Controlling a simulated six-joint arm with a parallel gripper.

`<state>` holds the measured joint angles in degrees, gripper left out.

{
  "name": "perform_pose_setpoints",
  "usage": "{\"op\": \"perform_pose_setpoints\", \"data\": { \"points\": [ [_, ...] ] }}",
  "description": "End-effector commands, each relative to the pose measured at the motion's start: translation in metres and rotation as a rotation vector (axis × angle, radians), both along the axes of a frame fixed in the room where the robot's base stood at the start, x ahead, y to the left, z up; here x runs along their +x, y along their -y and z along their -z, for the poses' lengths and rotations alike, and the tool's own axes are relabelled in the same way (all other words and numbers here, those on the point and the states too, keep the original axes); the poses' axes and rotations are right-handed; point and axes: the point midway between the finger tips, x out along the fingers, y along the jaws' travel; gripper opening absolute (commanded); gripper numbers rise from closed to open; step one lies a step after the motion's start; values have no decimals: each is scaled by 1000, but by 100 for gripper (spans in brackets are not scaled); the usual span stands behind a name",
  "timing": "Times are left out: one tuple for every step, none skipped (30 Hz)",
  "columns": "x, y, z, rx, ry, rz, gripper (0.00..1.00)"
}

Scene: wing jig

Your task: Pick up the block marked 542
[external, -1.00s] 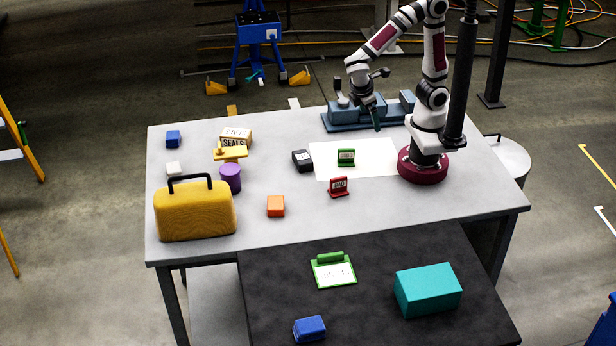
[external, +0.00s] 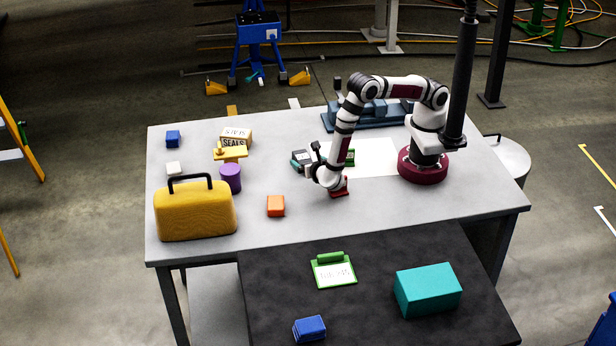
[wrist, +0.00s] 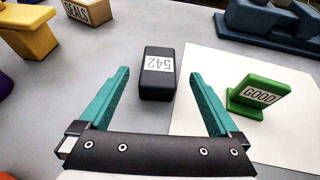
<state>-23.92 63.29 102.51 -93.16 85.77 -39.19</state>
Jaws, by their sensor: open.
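The black block marked 542 (wrist: 157,75) stands in the wrist view between and a little ahead of my gripper's fingertips. Its white label faces up toward the camera. My gripper (wrist: 160,75) is open, with one teal finger on each side and clear gaps to the block. In the external view my gripper (external: 299,163) is by the black block (external: 304,154), just left of the white sheet, and partly covers it. I cannot tell the exact height of the fingers over the table.
The green GOOD sign (wrist: 258,96) stands on the white sheet (wrist: 215,75), right of the block. The red sign (external: 339,192) is partly behind my wrist. A SEALS box (external: 235,138), purple cylinder (external: 230,179), orange block (external: 276,206) and yellow case (external: 195,212) stand to the left.

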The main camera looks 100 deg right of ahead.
Motion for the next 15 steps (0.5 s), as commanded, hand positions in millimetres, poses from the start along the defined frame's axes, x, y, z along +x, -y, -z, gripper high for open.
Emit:
{"op": "perform_pose_setpoints", "data": {
  "points": [
    [1,10,4,-1,-2,5,98],
    [2,16,7,-1,-3,5,98],
    [4,23,10,0,-3,4,98],
    [4,29,12,0,-2,6,98],
    [5,33,14,0,-2,5,98],
    [6,38,16,0,-2,4,98],
    [6,41,17,0,-1,4,98],
    [7,43,18,0,0,2,98],
    [7,44,19,1,0,1,98],
    [7,44,19,1,-1,1,98],
    [7,44,19,1,0,1,98],
    [7,44,19,1,0,1,98],
    [7,43,19,1,0,1,98],
    [7,43,19,1,0,1,98],
    [7,43,19,1,0,1,92]
  ]
}}
